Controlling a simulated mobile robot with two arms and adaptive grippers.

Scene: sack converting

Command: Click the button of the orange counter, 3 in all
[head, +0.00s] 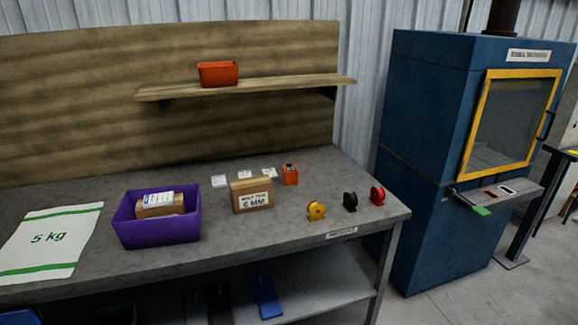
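An orange counter (290,175) stands upright on the grey workbench, just right of a labelled cardboard box. A small dark spot, perhaps its button, shows on its top; the count on it is too small to read. Neither of my grippers is in the head view, so nothing is seen touching the counter.
A blue cabinet (425,150) stands right.

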